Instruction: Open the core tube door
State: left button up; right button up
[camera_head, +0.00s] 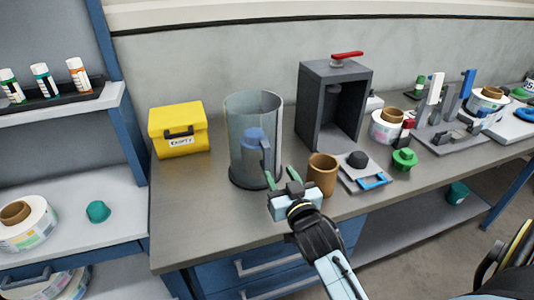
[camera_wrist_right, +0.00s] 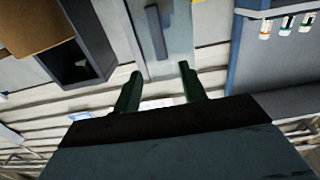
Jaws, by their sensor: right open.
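The core tube (camera_head: 240,115) is a clear grey cylinder with a dark base, standing upright on the bench. A blue rounded object (camera_head: 253,136) shows inside or behind its wall. A grey upright door handle (camera_head: 266,158) is on its front right side; it also shows in the right wrist view (camera_wrist_right: 156,32). My right gripper (camera_head: 282,176) is open with green fingers, just in front of and slightly right of the handle. In the wrist view the handle appears between and beyond the fingertips (camera_wrist_right: 157,78), with no contact visible. Whether the door is shut is hard to tell. My left gripper is not in view.
A brown cardboard core (camera_head: 322,175) stands close right of my right gripper. A dark open-fronted press (camera_head: 312,110) with a red lever stands behind it. A yellow box (camera_head: 180,140) is left of the tube. The bench front left is clear.

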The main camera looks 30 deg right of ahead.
aim_at(267, 154)
jog(key=x, duration=1)
jog(key=shift+w, duration=0.35)
grip_shut()
